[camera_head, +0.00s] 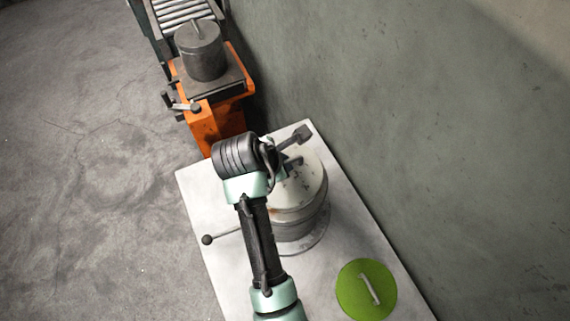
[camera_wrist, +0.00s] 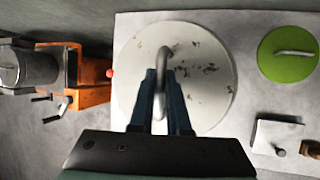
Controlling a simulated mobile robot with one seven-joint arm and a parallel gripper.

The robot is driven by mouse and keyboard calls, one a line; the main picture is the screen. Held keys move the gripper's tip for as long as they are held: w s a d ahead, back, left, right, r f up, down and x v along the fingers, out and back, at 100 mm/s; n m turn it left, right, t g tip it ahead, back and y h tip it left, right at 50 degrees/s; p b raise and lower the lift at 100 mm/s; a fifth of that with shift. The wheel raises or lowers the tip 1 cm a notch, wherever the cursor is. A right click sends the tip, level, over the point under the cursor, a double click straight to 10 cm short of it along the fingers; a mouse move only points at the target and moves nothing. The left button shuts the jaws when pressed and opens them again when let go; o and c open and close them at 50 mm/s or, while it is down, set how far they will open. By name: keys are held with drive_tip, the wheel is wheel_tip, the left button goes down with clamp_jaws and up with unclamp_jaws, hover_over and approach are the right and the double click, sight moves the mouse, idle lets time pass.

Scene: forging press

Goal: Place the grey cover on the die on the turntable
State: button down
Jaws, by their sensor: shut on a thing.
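The grey cover (camera_head: 312,178) is a pale round disc with dark specks and an arched handle. It fills the middle of the wrist view (camera_wrist: 205,75). My gripper (camera_wrist: 161,88) is shut on its handle, one blue finger on each side. In the head view the cover lies level over the metal die (camera_head: 295,228) on the turntable (camera_head: 318,243). I cannot tell whether it rests fully on the die or hangs slightly above it. My gripper and wrist hide part of the cover in the head view.
A green disc with a handle (camera_head: 366,290) lies on the pale table (camera_head: 205,205). A rod with a dark ball (camera_head: 207,239) sticks out left of the turntable. An orange stand (camera_head: 218,125) with a dark cylinder (camera_head: 203,52) stands behind. A wall runs along the right.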

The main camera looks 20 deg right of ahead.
drive_tip(key=shift+f, duration=1.4)
drive_tip(key=shift+f, duration=0.1)
drive_tip(key=c, duration=0.9)
unclamp_jaws()
drive_tip(key=shift+s+f, duration=0.1)
